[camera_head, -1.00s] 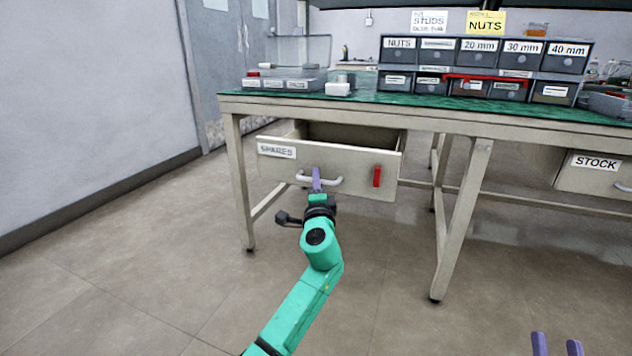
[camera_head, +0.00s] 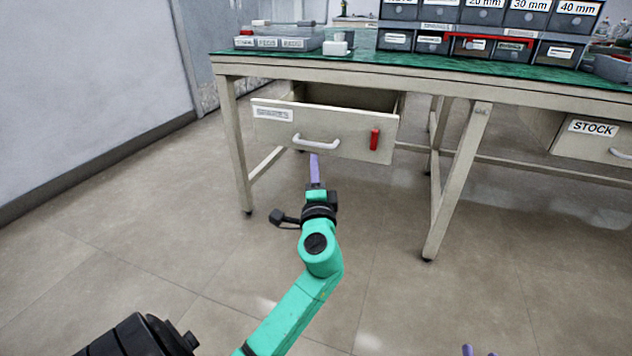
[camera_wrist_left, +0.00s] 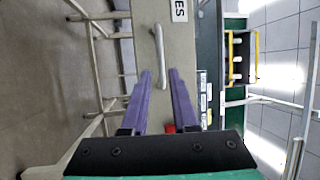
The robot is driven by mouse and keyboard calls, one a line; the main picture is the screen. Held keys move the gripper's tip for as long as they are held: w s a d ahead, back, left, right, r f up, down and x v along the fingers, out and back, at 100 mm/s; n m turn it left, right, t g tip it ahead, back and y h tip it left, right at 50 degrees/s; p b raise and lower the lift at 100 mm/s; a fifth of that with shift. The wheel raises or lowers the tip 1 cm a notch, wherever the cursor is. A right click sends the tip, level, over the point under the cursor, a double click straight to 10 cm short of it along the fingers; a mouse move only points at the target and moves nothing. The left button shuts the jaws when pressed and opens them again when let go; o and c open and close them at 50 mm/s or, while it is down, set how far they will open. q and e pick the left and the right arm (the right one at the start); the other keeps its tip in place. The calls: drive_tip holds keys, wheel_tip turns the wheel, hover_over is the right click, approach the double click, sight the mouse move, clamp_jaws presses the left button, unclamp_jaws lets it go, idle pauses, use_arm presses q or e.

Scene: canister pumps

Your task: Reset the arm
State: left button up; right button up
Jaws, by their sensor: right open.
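The SPARES drawer (camera_head: 345,143) stands pulled out below the bench. Its white bar handle (camera_head: 317,143) is on the front and also shows in the left wrist view (camera_wrist_left: 158,55). My left gripper (camera_head: 314,165), on the green arm, is just below and in front of the handle in the head view.
The bench (camera_head: 400,78) has a green top with labelled bins (camera_head: 478,45) and a grey tray (camera_head: 278,42). A red tag (camera_head: 374,138) is on the drawer front. The closed-looking STOCK drawer (camera_head: 593,133) is at right. Open floor lies in front.

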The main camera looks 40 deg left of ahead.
use_arm(q)
drive_tip(key=v, duration=0.5)
use_arm(e)
drive_tip(key=shift+s+a+f+g, duration=0.1)
drive_tip(key=shift+s+f+g, duration=0.15)
drive_tip(key=shift+f, duration=0.25)
drive_tip(key=shift+s+f+g, duration=0.15)
drive_tip(key=shift+s+f, duration=0.1)
drive_tip(key=shift+f, duration=0.25)
use_arm(q)
drive_tip(key=shift+w, duration=0.1)
